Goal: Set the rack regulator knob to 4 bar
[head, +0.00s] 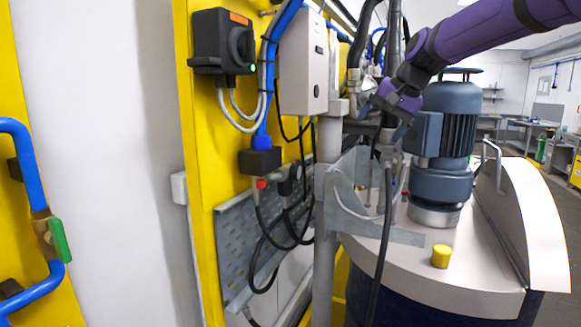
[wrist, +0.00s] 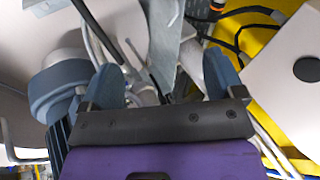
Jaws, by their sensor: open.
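My gripper (head: 384,116) is up at the right of centre in the head view, beside the grey-blue motor and in front of the hoses. In the wrist view its two blue-grey fingers (wrist: 163,78) are spread apart with nothing held between them. I cannot clearly make out the rack regulator knob or a pressure scale. A black fitting with a red part (head: 262,184) hangs on the yellow rack (head: 202,190) below a black block. A black box with a round rotary knob (head: 240,46) and a green light is higher on the rack, well left of my gripper.
The motor (head: 446,125) stands on the drum lid (head: 455,270), with a yellow cap (head: 441,256) in front. A white box (head: 304,65), a grey post (head: 325,240) and hanging black cables crowd the middle. A blue pipe with a green handle (head: 60,240) is at far left.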

